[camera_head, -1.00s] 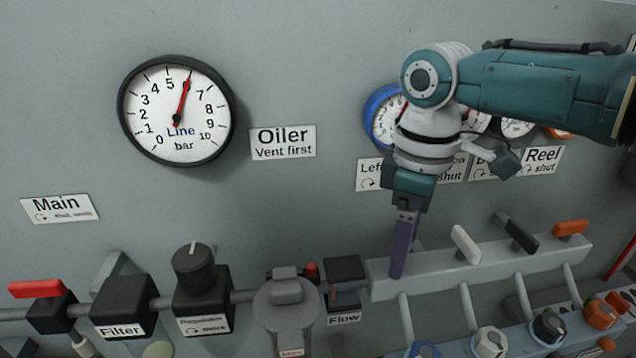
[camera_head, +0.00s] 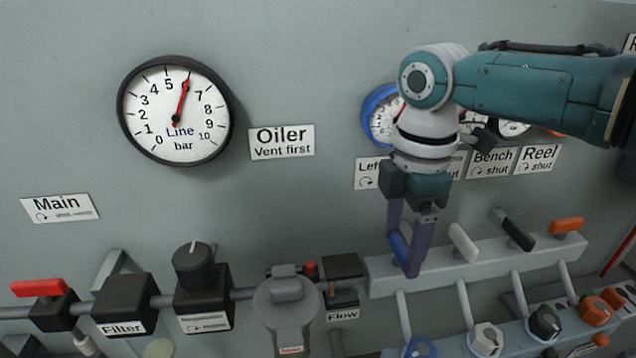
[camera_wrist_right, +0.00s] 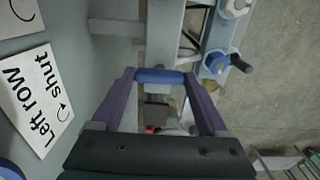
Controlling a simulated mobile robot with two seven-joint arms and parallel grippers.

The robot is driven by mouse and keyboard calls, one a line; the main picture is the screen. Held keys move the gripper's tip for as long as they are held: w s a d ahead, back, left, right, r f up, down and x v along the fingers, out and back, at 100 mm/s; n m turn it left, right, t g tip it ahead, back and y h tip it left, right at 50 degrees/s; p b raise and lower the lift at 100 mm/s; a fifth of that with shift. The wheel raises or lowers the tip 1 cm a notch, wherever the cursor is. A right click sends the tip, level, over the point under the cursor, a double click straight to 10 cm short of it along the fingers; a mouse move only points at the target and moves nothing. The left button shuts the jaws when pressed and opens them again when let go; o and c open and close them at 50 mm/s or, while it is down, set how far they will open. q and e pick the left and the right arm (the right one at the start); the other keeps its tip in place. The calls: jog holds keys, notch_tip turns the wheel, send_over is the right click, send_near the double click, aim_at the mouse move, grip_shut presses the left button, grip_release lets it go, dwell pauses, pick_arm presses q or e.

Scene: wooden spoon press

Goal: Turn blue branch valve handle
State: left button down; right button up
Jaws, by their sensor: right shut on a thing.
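The blue branch valve handle (camera_head: 400,250) sits at the left end of the grey manifold bar (camera_head: 450,262). My right gripper (camera_head: 404,258) comes down from above with its purple fingers around the handle. In the right wrist view the blue handle (camera_wrist_right: 160,76) spans between the two fingertips of my right gripper (camera_wrist_right: 160,80), which is shut on it. The handle's pivot is partly hidden by the fingers in the head view. My left gripper is not in view.
White (camera_head: 463,242), black (camera_head: 514,232) and orange (camera_head: 566,226) handles stand to the right along the bar. The flow unit (camera_head: 343,278) and oiler (camera_head: 288,305) are close on the left. The "Left row" label (camera_wrist_right: 38,98) is on the panel.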

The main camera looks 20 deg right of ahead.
aim_at(401, 245)
jog(key=shift+a, duration=0.1)
dwell(0.3)
jog(key=o, duration=1.2)
jog(key=shift+o, duration=0.2)
notch_tip(401, 245, up, 10)
